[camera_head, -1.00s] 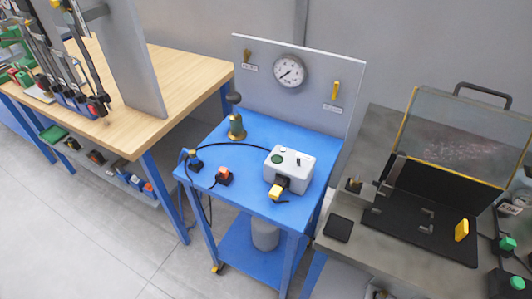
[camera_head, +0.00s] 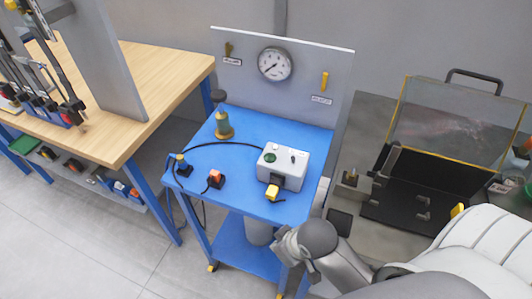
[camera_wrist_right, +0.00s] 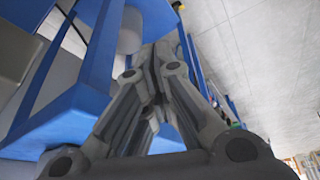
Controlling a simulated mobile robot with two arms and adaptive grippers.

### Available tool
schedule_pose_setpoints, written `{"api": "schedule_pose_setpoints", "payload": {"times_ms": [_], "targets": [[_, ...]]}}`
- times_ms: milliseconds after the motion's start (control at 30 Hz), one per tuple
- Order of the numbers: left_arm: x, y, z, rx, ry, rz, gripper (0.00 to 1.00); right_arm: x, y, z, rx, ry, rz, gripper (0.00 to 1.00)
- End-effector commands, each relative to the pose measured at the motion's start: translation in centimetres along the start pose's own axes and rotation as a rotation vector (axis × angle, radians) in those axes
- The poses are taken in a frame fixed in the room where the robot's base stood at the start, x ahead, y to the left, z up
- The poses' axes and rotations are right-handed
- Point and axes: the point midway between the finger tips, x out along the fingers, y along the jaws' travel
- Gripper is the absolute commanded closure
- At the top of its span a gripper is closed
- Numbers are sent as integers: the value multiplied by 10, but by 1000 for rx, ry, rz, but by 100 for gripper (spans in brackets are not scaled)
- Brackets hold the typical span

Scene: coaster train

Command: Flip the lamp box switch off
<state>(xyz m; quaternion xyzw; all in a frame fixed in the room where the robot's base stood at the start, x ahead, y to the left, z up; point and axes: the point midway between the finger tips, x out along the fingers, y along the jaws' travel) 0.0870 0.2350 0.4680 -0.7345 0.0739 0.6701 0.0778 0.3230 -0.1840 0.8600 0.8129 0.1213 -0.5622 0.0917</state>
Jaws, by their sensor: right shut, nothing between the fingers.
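The lamp box (camera_head: 289,169) is a pale grey box on the blue cart's top. A round dark green lamp (camera_head: 270,158) and a small dark switch (camera_head: 293,158) are on its upper face. The switch is too small to tell its position. A yellow plug (camera_head: 272,193) is at the box's front. My right gripper (camera_head: 288,246) is in front of the cart, below and apart from the box. Its fingers (camera_wrist_right: 158,62) are shut and empty in the right wrist view, which does not show the box. My left gripper is not in view.
The blue cart (camera_head: 235,122) also carries a brass piece (camera_head: 223,126), a red-and-black switch (camera_head: 215,179) and a cable. A panel with a gauge (camera_head: 275,64) stands at its back. A wooden bench (camera_head: 165,85) is left; a grey bench with a clear-lidded case (camera_head: 450,115) is right.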

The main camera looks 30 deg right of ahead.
Motion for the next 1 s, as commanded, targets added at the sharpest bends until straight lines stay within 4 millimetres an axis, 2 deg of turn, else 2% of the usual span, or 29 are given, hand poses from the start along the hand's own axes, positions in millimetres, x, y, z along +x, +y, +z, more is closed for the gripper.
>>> {"api": "schedule_pose_setpoints", "payload": {"times_ms": [67, 567, 800, 1000], "targets": [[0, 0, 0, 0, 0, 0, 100, -16, -1, -16, -43, 31, -10, 100], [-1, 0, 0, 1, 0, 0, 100, -49, -7, -106, -404, 139, -86, 100], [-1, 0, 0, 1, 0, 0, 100, -75, 4, -143, -626, 145, -84, 100], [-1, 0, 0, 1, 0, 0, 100, -101, 23, -164, -789, 118, -61, 100]]}}
